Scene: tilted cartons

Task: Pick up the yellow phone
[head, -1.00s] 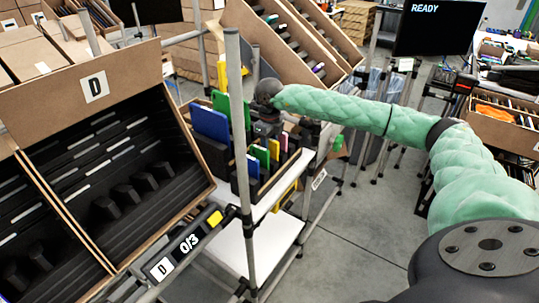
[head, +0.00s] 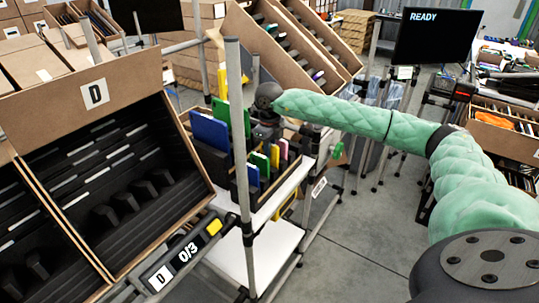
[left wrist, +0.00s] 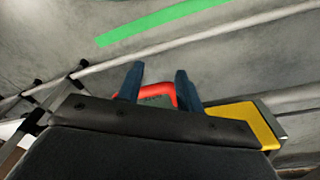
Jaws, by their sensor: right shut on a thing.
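The yellow phone (head: 274,156) stands upright in a dark rack, between a small green phone and a pink one. My right gripper (head: 266,136) reaches down at its top edge and is shut on it. The fingertips and the grip itself are too small and partly hidden to see clearly. My left gripper (left wrist: 158,82) shows only in the left wrist view. Its two dark blue fingers are apart with nothing between them, and a red object lies beyond them.
Large blue (head: 209,131) and green phones and a small blue phone stand in the same rack. A grey post (head: 238,130) rises in front of it. A black-lined carton marked D (head: 97,93) tilts at the left.

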